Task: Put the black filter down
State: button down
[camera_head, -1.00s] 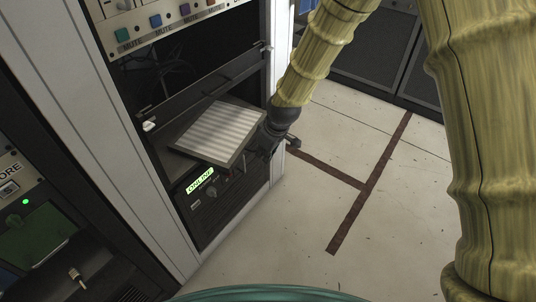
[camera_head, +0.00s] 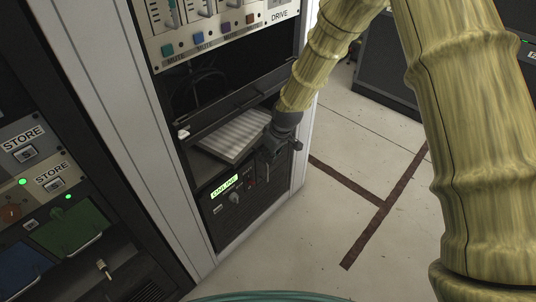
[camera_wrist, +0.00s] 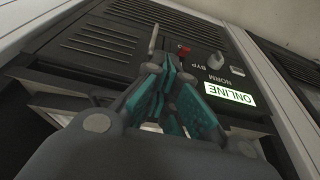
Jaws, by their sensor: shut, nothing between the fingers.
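The black filter (camera_head: 236,136) shows as a pale pleated panel with a thin dark edge. It lies nearly flat in the open bay of the rack, under a dark bar, above the panel with the lit ONLINE display (camera_head: 225,186). My gripper (camera_head: 268,158) is just outside the bay, at the filter's near right corner. In the wrist view my gripper (camera_wrist: 166,92) has its teal finger pads together with nothing between them, facing the ONLINE panel. Whether the gripper touches the filter cannot be told.
The ONLINE panel has a knob (camera_wrist: 216,60) and a red switch (camera_wrist: 184,50). A control panel with coloured MUTE buttons (camera_head: 200,44) sits above the bay. Another rack with STORE buttons (camera_head: 55,182) stands at left. The floor (camera_head: 300,240) at right is clear, with dark red lines.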

jog(key=s+d+r+p, duration=0.2)
jog(key=s+d+r, duration=0.3)
jog(key=r, duration=0.4)
jog(key=shift+r+p, duration=0.3)
dwell(0.5)
